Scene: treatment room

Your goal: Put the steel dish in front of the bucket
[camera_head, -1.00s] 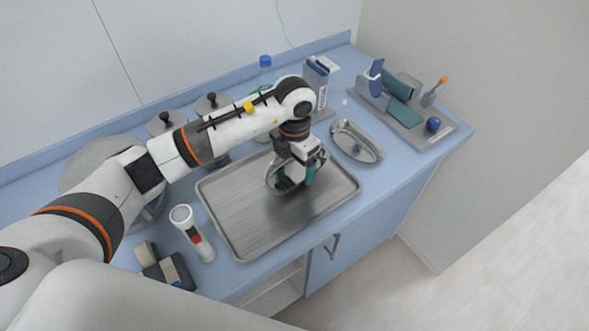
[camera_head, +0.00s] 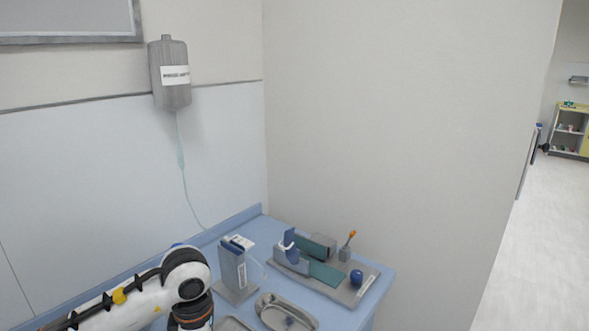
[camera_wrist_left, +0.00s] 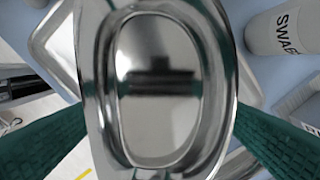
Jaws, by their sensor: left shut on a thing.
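A shiny oval steel dish (camera_wrist_left: 158,90) fills the middle of the left wrist view, between the green-padded fingers of my left gripper (camera_wrist_left: 160,135). The gripper is shut on it. In the head view my left arm comes in at the bottom left; its gripper and the held dish are below the picture. Another oval steel dish (camera_head: 286,313) sits on the blue counter, right of my arm. No bucket can be made out in the current views. My right gripper is not in view.
A canister marked SWABS (camera_wrist_left: 284,32) stands near the held dish, with a metal tray (camera_wrist_left: 50,48) on the other side. A grey tray (camera_head: 352,296) with a blue ball (camera_head: 357,277) is at the counter's right end. A grey boxed holder (camera_head: 233,266) stands beside my arm.

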